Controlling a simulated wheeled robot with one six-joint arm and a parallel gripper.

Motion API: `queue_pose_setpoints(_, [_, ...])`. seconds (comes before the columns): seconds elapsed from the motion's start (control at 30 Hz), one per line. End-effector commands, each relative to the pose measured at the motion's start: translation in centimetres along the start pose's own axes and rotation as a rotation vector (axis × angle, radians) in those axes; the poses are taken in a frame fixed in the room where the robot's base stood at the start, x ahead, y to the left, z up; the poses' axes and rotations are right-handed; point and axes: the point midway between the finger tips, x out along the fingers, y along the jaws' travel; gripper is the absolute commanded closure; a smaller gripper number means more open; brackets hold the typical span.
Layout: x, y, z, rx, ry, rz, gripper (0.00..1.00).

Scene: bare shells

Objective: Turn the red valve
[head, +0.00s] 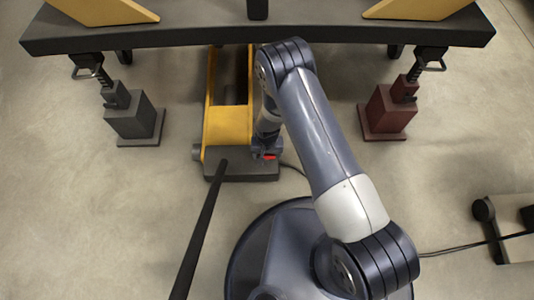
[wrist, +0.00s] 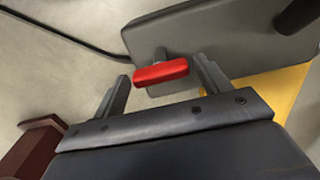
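The red valve (head: 269,157) is a small bar-shaped handle at the right front of a dark grey base block (head: 235,166). In the head view, my arm's end largely covers it. In the wrist view, the red valve (wrist: 160,73) lies crosswise on a short stem at the edge of the grey block (wrist: 215,50). My gripper (wrist: 163,67) is open, with one finger on either side of the valve.
The block belongs to a yellow jack (head: 228,124) under a dark beam (head: 180,38). A long black handle (head: 204,218) slants from it toward the front. A grey stand (head: 132,115) and a dark red stand (head: 386,112) flank it. A black cable (wrist: 65,33) runs along the floor.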

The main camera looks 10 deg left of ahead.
Motion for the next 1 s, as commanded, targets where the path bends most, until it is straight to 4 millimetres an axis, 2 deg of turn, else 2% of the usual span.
queue_pose_setpoints(0.03, [-0.01, 0.0, 0.0, 0.0, 0.0, 0.0, 0.32])
queue_pose_setpoints(0.43, [-0.02, 0.01, 0.01, 0.0, 0.0, 0.0, 0.64])
queue_pose_setpoints(0.73, [0.07, 0.02, 0.01, -0.042, -0.001, 0.0, 0.64])
queue_pose_setpoints(1.0, [0.18, 0.0, -0.02, -0.208, -0.001, 0.0, 0.64])
